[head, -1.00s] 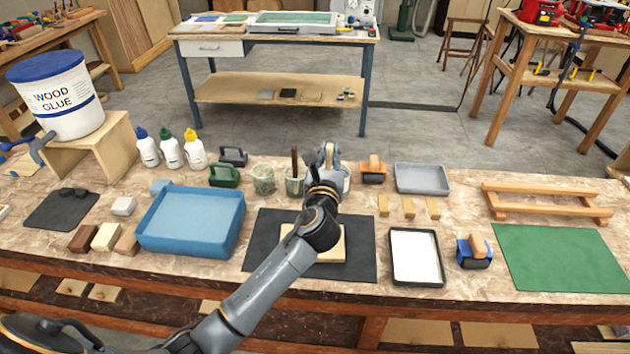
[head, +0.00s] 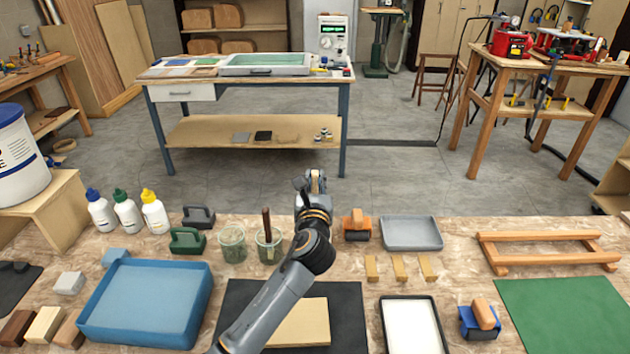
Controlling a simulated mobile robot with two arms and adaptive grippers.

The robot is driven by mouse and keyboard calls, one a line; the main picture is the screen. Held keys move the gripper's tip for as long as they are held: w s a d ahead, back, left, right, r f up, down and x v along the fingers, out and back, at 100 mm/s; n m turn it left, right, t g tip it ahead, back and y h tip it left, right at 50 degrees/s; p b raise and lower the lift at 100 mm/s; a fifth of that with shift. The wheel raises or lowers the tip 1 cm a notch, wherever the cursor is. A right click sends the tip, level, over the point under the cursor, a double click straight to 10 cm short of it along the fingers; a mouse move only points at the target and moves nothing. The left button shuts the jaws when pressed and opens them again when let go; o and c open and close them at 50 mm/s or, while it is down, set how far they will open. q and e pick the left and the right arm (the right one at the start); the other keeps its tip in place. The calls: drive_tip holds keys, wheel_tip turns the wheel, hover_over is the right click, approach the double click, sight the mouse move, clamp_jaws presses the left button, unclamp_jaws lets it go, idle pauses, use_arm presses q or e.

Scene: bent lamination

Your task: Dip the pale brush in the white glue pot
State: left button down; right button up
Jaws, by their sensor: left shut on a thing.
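My left gripper (head: 315,180) is seen from behind, beyond the far edge of the bench in the picture and above its surface. It is shut, but its own wrist hides its fingertips and most of what it holds; no brush shows clearly there. Two translucent greenish pots, a left one (head: 231,244) and a right one (head: 268,248), stand to the left of my arm. A dark brown brush handle (head: 266,225) sticks up from the right pot. I cannot make out a white glue pot; my arm covers the spot beside these pots. My right gripper is not in view.
Glue bottles (head: 127,211) and a large glue tub (head: 18,160) stand at left. A blue tray (head: 147,300), black mat (head: 347,300) with a pale board (head: 300,322), orange-handled roller (head: 357,225), grey tray (head: 411,233) and white-filled tray (head: 411,325) crowd the bench.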

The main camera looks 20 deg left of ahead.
sight(315, 191)
use_arm(q)
wheel_tip(315, 191, down, 2)
drive_tip(key=shift+f+b, duration=0.25)
drive_tip(key=shift+b, duration=0.9)
drive_tip(key=shift+f, duration=0.4)
wheel_tip(315, 191, down, 4)
drive_tip(key=b, duration=0.2)
drive_tip(key=shift+f+b, duration=0.15)
drive_tip(key=shift+b, duration=0.15)
drive_tip(key=shift+f+b, duration=0.4)
drive_tip(key=shift+f, duration=0.5)
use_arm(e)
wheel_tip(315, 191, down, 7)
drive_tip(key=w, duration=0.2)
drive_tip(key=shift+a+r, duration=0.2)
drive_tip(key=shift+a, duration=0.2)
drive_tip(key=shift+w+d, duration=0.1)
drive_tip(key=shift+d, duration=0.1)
